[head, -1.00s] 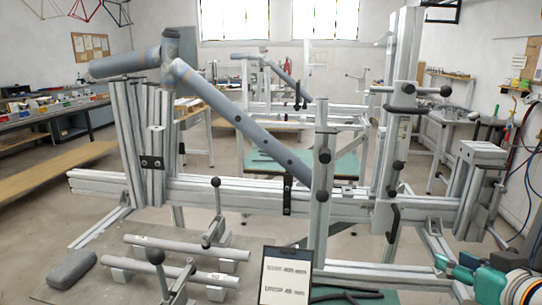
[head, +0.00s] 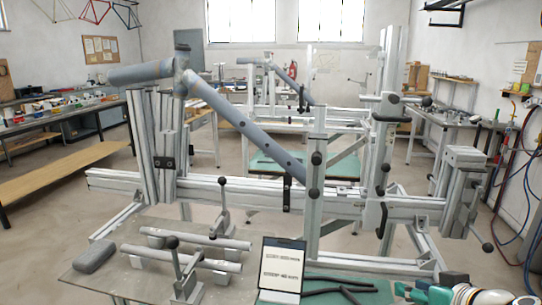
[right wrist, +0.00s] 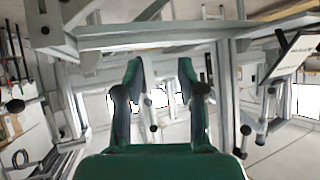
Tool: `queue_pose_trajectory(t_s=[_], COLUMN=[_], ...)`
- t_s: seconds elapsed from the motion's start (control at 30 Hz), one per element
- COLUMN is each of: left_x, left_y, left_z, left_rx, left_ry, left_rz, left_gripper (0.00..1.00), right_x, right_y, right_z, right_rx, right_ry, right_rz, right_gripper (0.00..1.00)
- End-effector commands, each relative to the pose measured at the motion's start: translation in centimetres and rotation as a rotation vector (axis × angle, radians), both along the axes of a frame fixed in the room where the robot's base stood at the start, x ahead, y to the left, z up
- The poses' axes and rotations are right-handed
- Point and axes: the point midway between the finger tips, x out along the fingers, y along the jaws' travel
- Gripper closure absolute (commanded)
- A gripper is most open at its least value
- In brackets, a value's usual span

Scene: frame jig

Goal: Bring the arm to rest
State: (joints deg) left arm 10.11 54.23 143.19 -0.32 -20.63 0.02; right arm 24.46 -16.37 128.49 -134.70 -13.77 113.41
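My right gripper (right wrist: 160,92) shows in the right wrist view with its two dark green fingers apart and nothing between them. In the head view my right gripper (head: 424,292) is at the bottom right edge, in front of the frame jig (head: 335,203) and right of the tablet; I see no contact with the jig. My left gripper is not in view. The jig holds a grey bicycle frame part (head: 240,120), with a short tube at the upper left and a long tube sloping down to the right.
A tablet (head: 282,268) stands at the front, with dark rods (head: 345,289) on a green mat beside it. A shelf bench (head: 65,172) stands at the left.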

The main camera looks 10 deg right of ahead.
Motion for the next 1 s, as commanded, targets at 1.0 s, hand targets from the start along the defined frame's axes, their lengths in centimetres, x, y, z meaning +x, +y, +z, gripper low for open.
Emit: queue_pose_trajectory(t_s=[1.0], left_x=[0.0], left_y=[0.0], left_z=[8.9], left_rx=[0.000], left_ry=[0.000], left_rz=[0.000], left_gripper=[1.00], right_x=[-13.0], right_y=[26.9], right_z=[-32.2], right_rx=[0.597], right_ry=[0.988], right_rz=[-0.087], right_gripper=[0.61])
